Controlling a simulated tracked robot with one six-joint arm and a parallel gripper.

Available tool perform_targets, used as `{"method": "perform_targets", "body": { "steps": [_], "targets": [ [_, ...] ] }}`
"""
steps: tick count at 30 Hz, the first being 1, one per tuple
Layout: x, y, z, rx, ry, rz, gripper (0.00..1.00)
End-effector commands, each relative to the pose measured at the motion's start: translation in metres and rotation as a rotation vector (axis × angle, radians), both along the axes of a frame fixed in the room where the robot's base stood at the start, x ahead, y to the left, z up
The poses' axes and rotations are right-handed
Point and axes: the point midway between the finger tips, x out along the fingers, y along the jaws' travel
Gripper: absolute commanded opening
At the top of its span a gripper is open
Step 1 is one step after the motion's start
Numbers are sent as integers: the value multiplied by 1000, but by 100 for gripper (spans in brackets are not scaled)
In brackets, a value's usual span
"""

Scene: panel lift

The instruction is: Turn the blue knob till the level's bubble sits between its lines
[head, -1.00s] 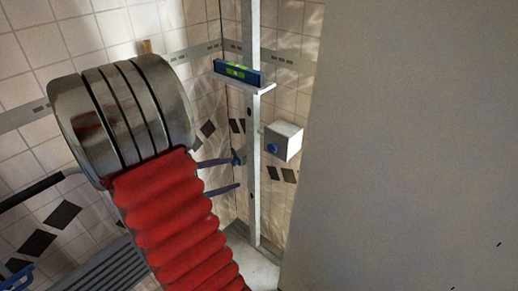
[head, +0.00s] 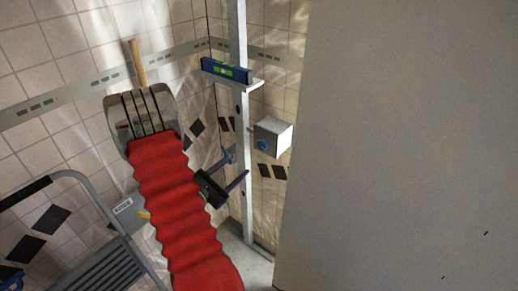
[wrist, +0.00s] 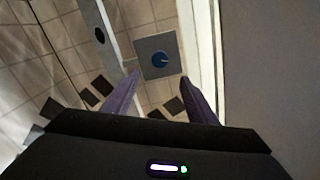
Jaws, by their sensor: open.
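The blue knob (head: 262,145) is on the face of a pale box (head: 278,135) beside an upright metal post. In the wrist view the knob (wrist: 160,60) is round, on a grey square face (wrist: 148,44). The blue level (head: 226,70) lies on a small shelf on the post, above the box. Its green vial (head: 232,73) shows, but the bubble is too small to place against the lines. My gripper (head: 240,163) is open, with purple fingers apart, left of and below the knob. In the wrist view my gripper (wrist: 160,77) points toward the knob, with nothing between the fingers.
The metal post (head: 242,130) stands just left of the box. A large plain grey surface (head: 400,150) fills the right side. A grey stepladder (head: 105,260) stands at lower left. A wooden handle (head: 137,62) shows behind my arm. Tiled walls are behind.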

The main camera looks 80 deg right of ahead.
Motion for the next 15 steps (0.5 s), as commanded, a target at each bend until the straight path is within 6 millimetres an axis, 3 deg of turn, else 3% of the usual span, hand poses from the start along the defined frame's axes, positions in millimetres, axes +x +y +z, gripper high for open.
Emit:
{"method": "perform_targets", "body": {
  "steps": [8,15],
  "targets": [
    [-3,-7,0,1,0,-2,52],
    [-15,-32,0,0,-1,-4,52]
  ]
}}
